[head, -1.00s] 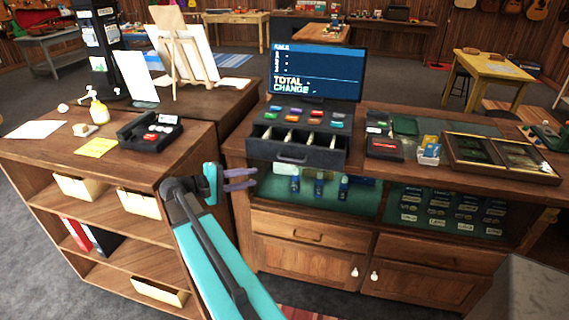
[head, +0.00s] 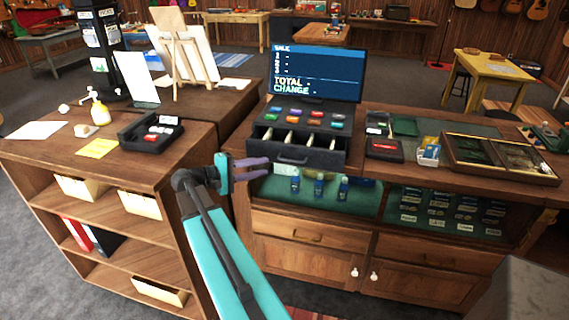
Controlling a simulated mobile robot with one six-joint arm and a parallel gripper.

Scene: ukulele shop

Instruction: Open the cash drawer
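The black cash drawer (head: 292,155) sits under the register's coloured keys (head: 299,117) on the wooden counter. It stands pulled out toward me, with several dividers showing in its open top. A handle shows on its front face. My gripper (head: 268,168) is just left of the drawer front, at the counter's front edge. Its two purple fingers point right with a gap between them, and nothing shows in that gap. I cannot tell whether a fingertip touches the drawer.
The register screen (head: 317,73) stands behind the keys. A card reader tray (head: 150,132) and a pump bottle (head: 99,111) are on the left counter. A red-and-black box (head: 385,150) and a framed case (head: 500,158) are to the right. Small blue bottles (head: 319,185) stand on the shelf below.

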